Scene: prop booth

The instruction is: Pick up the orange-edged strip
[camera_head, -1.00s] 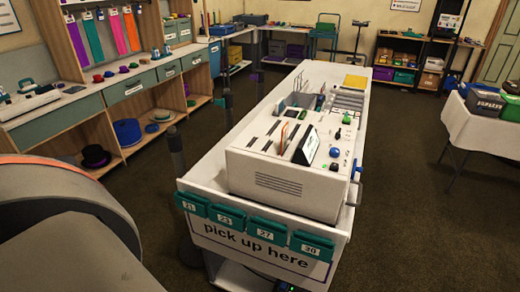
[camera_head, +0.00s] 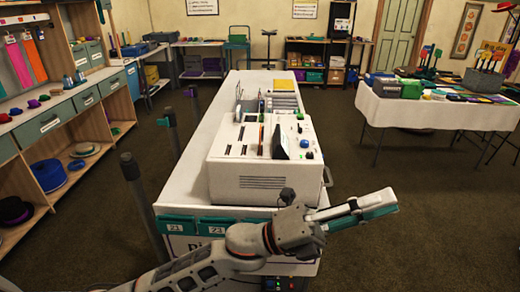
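A thin upright strip with an orange edge (camera_head: 261,137) stands in a slot on top of the white machine (camera_head: 235,178), just left of a dark tilted panel (camera_head: 279,143). It is small in view, and its lower end is hidden in the machine. My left arm comes in from the bottom left, and my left gripper (camera_head: 375,207) points right, in front of and right of the machine, well apart from the strip. Its light and teal finger parts lie close together; I cannot tell whether they are apart or hold anything. My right gripper is not in view.
The machine stands on a long white cart (camera_head: 203,150) with teal numbered bins at its front, partly hidden by my arm. Dark posts (camera_head: 133,175) stand left of the cart. A white-clothed table (camera_head: 430,112) is at the right. Dark floor is free between them.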

